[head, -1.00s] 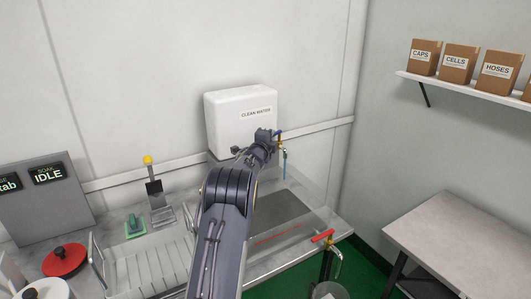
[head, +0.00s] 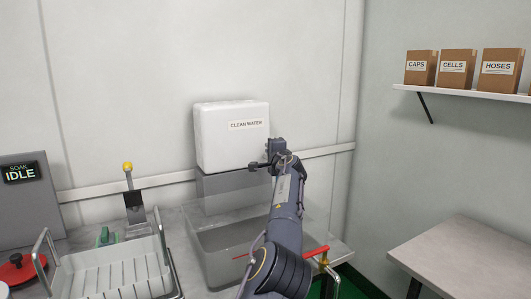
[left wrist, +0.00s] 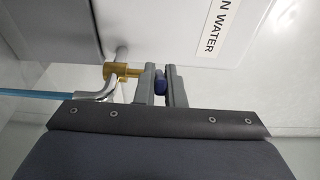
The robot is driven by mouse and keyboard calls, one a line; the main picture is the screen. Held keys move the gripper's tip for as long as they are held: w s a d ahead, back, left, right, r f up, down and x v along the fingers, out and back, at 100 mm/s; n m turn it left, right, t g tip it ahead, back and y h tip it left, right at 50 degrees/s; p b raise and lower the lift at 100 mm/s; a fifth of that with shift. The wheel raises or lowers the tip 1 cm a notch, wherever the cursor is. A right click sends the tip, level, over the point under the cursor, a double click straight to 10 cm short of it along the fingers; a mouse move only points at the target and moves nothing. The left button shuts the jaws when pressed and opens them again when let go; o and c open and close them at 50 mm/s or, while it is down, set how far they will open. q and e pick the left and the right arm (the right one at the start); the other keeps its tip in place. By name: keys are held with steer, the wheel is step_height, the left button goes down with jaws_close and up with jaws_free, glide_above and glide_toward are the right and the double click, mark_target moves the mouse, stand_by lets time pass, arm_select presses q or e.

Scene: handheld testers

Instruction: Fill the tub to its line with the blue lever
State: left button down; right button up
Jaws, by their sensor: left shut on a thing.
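The white clean water tank (head: 232,137) stands at the back wall, above the clear tub (head: 215,238). A short red line mark (head: 241,257) shows low on the tub, partly behind my arm. My left gripper (head: 276,148) is at the tank's lower right corner. In the left wrist view its fingers (left wrist: 161,85) are shut on the blue lever (left wrist: 160,80) of a brass tap (left wrist: 120,72). A blue stream of water (left wrist: 35,111) comes from the tap's metal spout (left wrist: 103,92). My arm hides the lever and stream in the head view. I cannot tell the water level.
A red-handled tap (head: 314,253) is at the tub's front right. A white rack (head: 118,272), a yellow-knobbed lever (head: 128,168) and a red round lid (head: 16,268) are to the left. A side table (head: 470,255) and a shelf of boxes (head: 436,67) are at right.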

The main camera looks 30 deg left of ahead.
arm_select(q)
steer(key=shift+w+d+n+g+y+p, duration=0.2)
steer(key=shift+n+g+y+p, duration=0.35)
steer(key=shift+g, duration=0.25)
steer(key=shift+f, duration=0.1)
steer(key=c, duration=1.5)
jaws_free()
steer(key=shift+s, duration=0.1)
steer(key=b+v, duration=0.3)
steer(key=v, duration=0.4)
steer(key=shift+s+d+b, duration=0.2)
steer(key=shift+d+b, duration=0.1)
steer(key=shift+b, duration=0.1)
